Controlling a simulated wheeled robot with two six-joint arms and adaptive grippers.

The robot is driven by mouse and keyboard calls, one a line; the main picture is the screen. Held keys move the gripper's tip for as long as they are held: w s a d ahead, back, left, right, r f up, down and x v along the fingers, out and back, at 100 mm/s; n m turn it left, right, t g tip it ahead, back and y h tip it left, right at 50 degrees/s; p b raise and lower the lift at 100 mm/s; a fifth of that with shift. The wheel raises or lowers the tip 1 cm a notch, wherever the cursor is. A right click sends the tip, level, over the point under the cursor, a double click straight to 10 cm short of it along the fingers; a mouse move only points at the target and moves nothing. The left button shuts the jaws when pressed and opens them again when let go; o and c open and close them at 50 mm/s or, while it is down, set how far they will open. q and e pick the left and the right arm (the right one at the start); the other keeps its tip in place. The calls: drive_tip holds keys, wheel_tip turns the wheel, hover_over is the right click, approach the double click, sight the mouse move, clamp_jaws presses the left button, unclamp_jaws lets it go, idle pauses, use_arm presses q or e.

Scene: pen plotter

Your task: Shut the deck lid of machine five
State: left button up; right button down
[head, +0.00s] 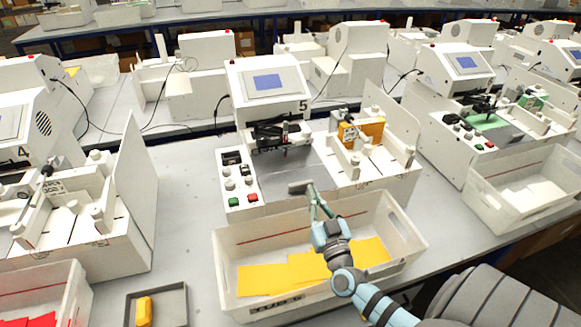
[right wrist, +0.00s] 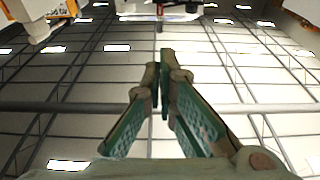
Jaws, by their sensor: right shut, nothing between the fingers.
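Machine five (head: 265,83) is the white plotter in the middle of the head view, with a blue screen and the number 5. Its grey deck (head: 288,172) lies below a dark pen carriage (head: 280,136). A white panel (head: 394,124) stands upright along its right side. I cannot tell for certain which part is the deck lid. My right gripper (head: 312,190) is shut and empty, above the deck's front edge beside a small grey bar; touching cannot be told. In the right wrist view its green fingers (right wrist: 162,85) are together. My left gripper is not in view.
A white bin (head: 222,250) with yellow sheets stands in front of machine five, under my right arm. Green and red buttons (head: 243,200) sit left of the deck. Machine four (head: 50,190) is at left, with bare table between. A grey tray (head: 180,305) holds a yellow piece.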

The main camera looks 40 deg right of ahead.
wheel_tip(320, 180, up, 3)
drive_tip(key=b, duration=0.1)
hover_over(303, 194)
drive_tip(key=f+b, duration=0.2)
drive_tip(key=f, duration=0.1)
drive_tip(key=shift+w+f+b, duration=0.3)
drive_tip(key=shift+f+b, duration=0.05)
drive_tip(key=shift+b, duration=0.05)
drive_tip(key=shift+s+f, duration=0.15)
drive_tip(key=shift+f, duration=0.15)
drive_tip(key=shift+s+b, duration=0.2)
drive_tip(key=shift+b, duration=0.15)
drive_tip(key=shift+s+r, duration=0.1)
drive_tip(key=shift+s, duration=0.05)
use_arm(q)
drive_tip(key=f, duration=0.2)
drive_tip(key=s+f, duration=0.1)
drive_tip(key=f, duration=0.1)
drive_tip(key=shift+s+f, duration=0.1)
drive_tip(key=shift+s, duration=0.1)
